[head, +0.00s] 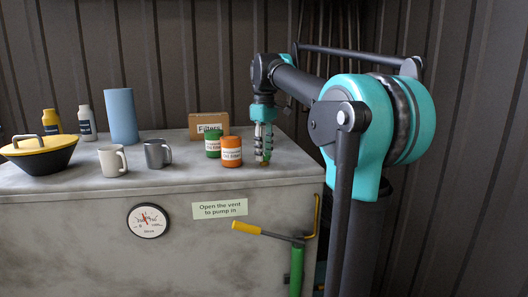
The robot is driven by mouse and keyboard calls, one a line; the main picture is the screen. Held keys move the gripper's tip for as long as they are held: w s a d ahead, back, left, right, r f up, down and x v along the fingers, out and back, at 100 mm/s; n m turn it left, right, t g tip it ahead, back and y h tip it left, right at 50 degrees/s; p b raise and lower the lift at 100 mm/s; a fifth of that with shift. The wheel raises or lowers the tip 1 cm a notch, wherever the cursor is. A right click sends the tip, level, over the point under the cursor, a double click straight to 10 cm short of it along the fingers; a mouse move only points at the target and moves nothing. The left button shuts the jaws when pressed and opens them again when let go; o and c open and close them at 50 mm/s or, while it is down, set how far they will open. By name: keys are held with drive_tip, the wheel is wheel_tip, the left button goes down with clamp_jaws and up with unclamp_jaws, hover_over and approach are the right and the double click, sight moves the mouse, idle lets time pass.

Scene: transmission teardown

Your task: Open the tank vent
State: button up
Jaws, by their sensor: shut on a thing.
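The grey tank (80,230) fills the lower left of the head view. My gripper (264,157) points straight down at the right end of the tank's top, just right of the orange bottle. It is shut on a small brownish part (264,163) at the top surface, which looks like the tank vent. The fingers hide most of that part, so I cannot tell whether it is turned or open. A pale green label (219,209) on the tank's front reads "Open the vent to pump in".
A green bottle (212,144) and an orange bottle (231,152) stand close left of my gripper, before a Filters box (208,121). Mugs, a blue cylinder (121,116) and a yellow-lidded bowl (39,152) stand left. A yellow-handled green pump (296,265) stands at the front right.

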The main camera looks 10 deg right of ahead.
drive_tip(key=o, duration=1.2)
drive_tip(key=shift+c, duration=0.2)
wheel_tip(320, 180, up, 12)
drive_tip(key=shift+s, duration=0.1)
